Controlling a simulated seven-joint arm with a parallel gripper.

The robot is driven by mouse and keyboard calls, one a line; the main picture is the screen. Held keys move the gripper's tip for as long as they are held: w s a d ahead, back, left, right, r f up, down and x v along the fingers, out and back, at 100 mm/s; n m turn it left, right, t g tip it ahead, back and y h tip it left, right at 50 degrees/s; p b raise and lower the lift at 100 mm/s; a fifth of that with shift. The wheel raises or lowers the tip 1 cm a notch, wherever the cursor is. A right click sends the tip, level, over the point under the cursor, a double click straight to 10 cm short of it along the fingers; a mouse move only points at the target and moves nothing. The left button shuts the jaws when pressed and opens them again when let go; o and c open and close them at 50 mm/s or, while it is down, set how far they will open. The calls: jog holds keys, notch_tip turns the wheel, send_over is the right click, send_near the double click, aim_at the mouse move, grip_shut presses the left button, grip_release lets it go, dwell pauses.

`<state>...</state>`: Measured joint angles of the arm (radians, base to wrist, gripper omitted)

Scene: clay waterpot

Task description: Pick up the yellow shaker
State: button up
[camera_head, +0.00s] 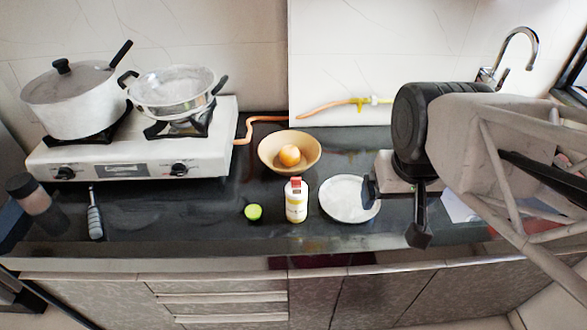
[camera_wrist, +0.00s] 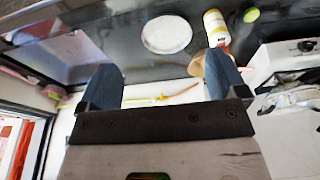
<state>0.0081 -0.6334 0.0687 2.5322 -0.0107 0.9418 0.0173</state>
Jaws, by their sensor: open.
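The yellow shaker (camera_head: 296,205) is a small white bottle with yellow markings and a red top. It stands upright on the dark counter, in front of the bowl and left of the white plate. In the wrist view the shaker (camera_wrist: 216,28) shows near the top, beyond the right-hand finger and apart from it. My gripper (camera_head: 393,213) is open, with its fingers spread and nothing between them. It is to the right of the shaker, by the plate's right side. In the wrist view my gripper (camera_wrist: 163,78) shows both dark blue fingers wide apart.
A white plate (camera_head: 349,199) lies between the shaker and my gripper. A tan bowl (camera_head: 270,150) with an orange round item (camera_head: 290,156) stands behind the shaker. A green round item (camera_head: 253,212) is left of it. A stove (camera_head: 130,165) with pots is further left.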

jog(key=shift+w, duration=0.1)
jog(key=w+d+f+n+t, duration=0.1)
jog(key=w+f+n+t, duration=0.15)
jog(key=w+f, duration=0.4)
jog(key=w+d+f+n+t, duration=0.1)
jog(key=w+f+t, duration=0.3)
jog(key=w, duration=0.6)
jog(key=n+y, duration=0.6)
jog(key=y, duration=0.4)
send_near(296, 199)
jog(key=w+f, duration=0.3)
jog(key=w, duration=0.1)
jog(key=shift+a+f, duration=0.1)
jog(key=shift+f, duration=0.1)
jog(key=shift+w, duration=0.1)
jog(key=shift+x, duration=1.3)
jog(key=shift+a, duration=0.1)
